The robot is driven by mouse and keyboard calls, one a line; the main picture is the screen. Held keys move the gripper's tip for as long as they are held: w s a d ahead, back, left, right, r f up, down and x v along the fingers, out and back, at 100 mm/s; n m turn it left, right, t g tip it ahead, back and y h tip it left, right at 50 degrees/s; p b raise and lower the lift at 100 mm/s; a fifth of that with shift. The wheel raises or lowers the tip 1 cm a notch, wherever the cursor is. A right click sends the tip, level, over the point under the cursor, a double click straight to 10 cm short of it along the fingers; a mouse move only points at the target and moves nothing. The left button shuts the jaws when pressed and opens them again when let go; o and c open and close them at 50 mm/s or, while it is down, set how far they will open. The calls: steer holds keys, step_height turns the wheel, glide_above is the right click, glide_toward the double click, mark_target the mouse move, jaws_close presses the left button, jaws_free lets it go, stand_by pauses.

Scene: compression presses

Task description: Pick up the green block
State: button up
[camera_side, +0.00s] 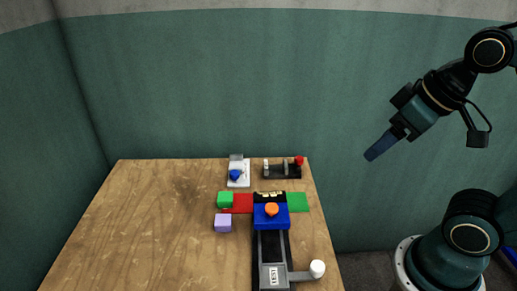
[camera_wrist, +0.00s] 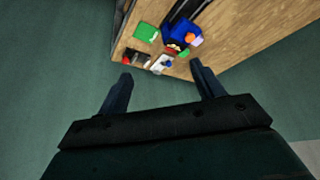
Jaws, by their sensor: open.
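The green block (camera_side: 225,199) is a small cube on the table, at the left end of a red strip beside the press. A small green shape in the wrist view (camera_wrist: 184,53) appears to be the same block. My gripper (camera_side: 376,150) is in the air to the right of the table, well apart from the block and higher than it. In the wrist view, the two fingers of my gripper (camera_wrist: 161,70) are spread apart with nothing held between them.
A blue press (camera_side: 271,216) with an orange knob and a white-ended lever stands by a flat green pad (camera_side: 299,202). A purple block (camera_side: 223,223) lies in front of the green block. Behind are a white device (camera_side: 238,178) and a black device (camera_side: 281,171). The table's left (camera_side: 135,230) is clear.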

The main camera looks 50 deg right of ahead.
steer(key=w+a+f+n+g+y, duration=0.1)
steer(key=w+n, duration=0.1)
steer(key=w, duration=0.7)
steer(key=w+a+f+n+g, duration=0.1)
steer(key=w+a+n, duration=0.15)
steer(key=w, duration=0.75)
steer(key=w+a+f+n+g+y, duration=0.1)
steer(key=w+f+n, duration=0.3)
steer(key=w+f, duration=1.1)
steer(key=shift+w+a+f, duration=0.3)
steer(key=shift+a+f, duration=0.15)
steer(key=shift+f, duration=0.25)
steer(key=shift+f+n, duration=0.1)
steer(key=shift+n, duration=0.15)
glide_above(231, 196)
steer(key=shift+f, duration=4.05)
